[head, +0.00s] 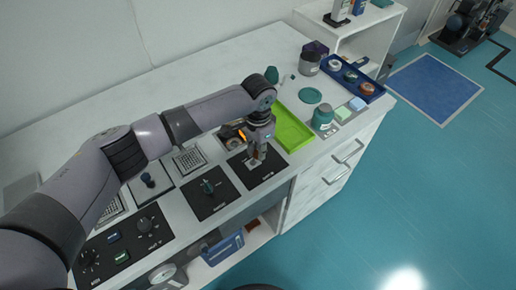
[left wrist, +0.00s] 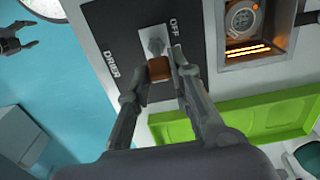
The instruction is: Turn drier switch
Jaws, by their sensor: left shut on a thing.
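The drier switch is a small lever with a brown tip (left wrist: 159,69) on a metal plate (left wrist: 152,38), set in a black panel (left wrist: 112,22). The panel reads DRIER and OFF in the left wrist view. In the head view this panel (head: 268,173) is the rightmost black one on the counter. My left gripper (head: 257,156) reaches down over it, and its fingers (left wrist: 160,76) are shut on the lever tip. In the head view the fingers mostly hide the switch. My right gripper (left wrist: 22,36) shows at the top left of the wrist view, its fingers apart and empty, over the floor.
A green tray (head: 293,126) lies just beyond the panel. A unit with a glowing orange slot (left wrist: 247,50) is beside it. Another black panel with a dark knob (head: 208,187) stands to the left. A teal-lidded jar (head: 323,116) and a blue tray (head: 352,80) are farther right.

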